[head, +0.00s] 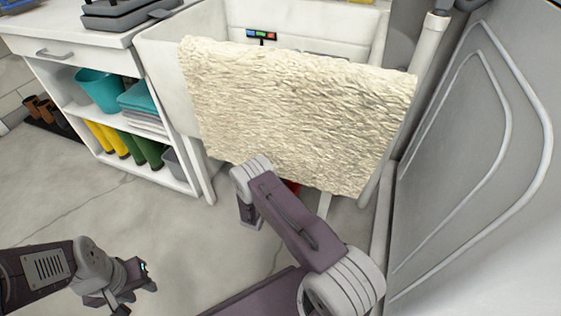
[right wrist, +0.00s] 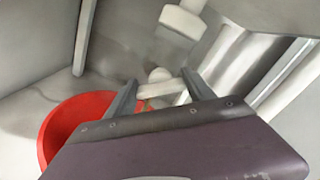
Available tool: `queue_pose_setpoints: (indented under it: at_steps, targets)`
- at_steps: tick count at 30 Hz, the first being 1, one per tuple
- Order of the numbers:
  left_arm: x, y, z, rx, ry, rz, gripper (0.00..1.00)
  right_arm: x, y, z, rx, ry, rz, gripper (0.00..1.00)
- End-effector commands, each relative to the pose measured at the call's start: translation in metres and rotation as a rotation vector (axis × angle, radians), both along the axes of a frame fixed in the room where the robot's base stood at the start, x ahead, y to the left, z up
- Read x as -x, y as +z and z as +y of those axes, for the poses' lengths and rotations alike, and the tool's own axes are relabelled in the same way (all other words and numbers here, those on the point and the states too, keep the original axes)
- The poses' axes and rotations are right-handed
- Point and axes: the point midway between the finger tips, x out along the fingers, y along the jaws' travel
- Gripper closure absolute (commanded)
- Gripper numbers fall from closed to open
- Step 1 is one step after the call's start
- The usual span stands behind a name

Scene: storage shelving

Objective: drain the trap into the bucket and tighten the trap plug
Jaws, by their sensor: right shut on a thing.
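The red bucket (right wrist: 58,128) stands on the floor under the sink, at the left in the right wrist view, partly hidden by my gripper. In the head view only a red sliver of the bucket (head: 292,187) shows below the towel. White trap pipework (right wrist: 183,20) hangs at the top of the right wrist view. My right gripper (right wrist: 160,82) is shut on a small pale piece with a rounded knob, apparently the trap plug (right wrist: 160,75). In the head view the towel and my arm hide that gripper. My left gripper (head: 136,288) is open and empty, low over the floor.
A cream towel (head: 290,110) hangs over the front of the white sink (head: 165,65) and blocks the view beneath. A shelf unit (head: 75,75) with boots and a teal bucket (head: 98,90) stands left. A grey panel (head: 475,170) closes the right side. Floor at front left is clear.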

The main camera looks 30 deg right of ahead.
Motion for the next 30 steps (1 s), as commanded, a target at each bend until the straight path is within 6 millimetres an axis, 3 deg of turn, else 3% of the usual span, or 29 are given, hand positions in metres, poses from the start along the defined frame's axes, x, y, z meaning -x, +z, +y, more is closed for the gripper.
queue_pose_setpoints:
  at_steps: [18,30]
  targets:
    - [0.0,0.02,0.0,0.0,0.0,0.0,0.64,0.0,-0.003,0.001,0.346,0.0,0.41,0.79]
    - [0.0,0.023,0.0,0.0,0.0,0.0,0.64,0.0,-0.004,0.001,0.455,0.001,0.538,0.79]
